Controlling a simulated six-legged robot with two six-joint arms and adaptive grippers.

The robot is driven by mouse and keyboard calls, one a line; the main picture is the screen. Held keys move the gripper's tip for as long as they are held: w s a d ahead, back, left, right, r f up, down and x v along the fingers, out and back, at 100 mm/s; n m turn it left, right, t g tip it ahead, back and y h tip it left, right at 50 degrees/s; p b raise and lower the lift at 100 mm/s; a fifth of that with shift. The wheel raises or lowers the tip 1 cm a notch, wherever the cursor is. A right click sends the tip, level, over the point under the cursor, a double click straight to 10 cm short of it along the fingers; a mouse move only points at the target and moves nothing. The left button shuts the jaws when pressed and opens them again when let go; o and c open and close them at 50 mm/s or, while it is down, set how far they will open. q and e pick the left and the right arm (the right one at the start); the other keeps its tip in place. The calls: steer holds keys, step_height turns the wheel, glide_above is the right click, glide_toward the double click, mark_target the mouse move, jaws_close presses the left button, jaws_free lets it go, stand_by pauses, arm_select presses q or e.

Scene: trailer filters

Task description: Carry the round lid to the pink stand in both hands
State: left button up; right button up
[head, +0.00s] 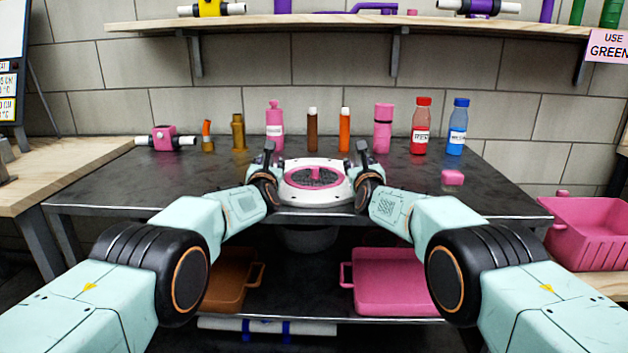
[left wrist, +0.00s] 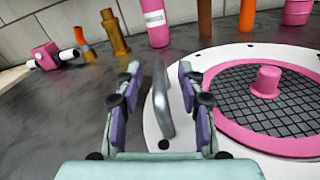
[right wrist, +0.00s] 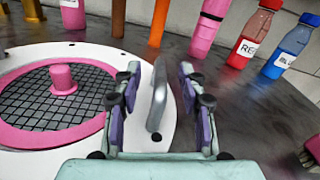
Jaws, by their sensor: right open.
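The round lid (head: 334,195) is white with a pink ring, dark mesh and a pink knob. It lies at the table's front middle, with a grey metal handle at each side. My left gripper (head: 266,160) is open, with the left handle (left wrist: 162,100) between its fingers and a gap on both sides. My right gripper (head: 366,160) is open, with the right handle (right wrist: 158,95) between its fingers, also with gaps. I cannot tell which pink thing is the stand; a small pink block (head: 452,178) lies at the table's right and a pink holder (head: 163,138) at the back left.
Several bottles and tubes line the table's back, among them a red bottle (head: 421,126) and a blue bottle (head: 457,128). A pink tray (head: 392,282) and a brown tray (head: 228,290) are on the lower shelf. A pink crate (head: 590,232) stands at right. The table (head: 215,180) is bare left of the lid.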

arm_select(q)
jaws_close()
arm_select(e)
jaws_close()
stand_by(0.4)
arm_select(q)
steer(key=shift+w+r, duration=0.1)
steer(key=shift+r, duration=0.1)
arm_select(e)
steer(key=shift+w+r, duration=0.1)
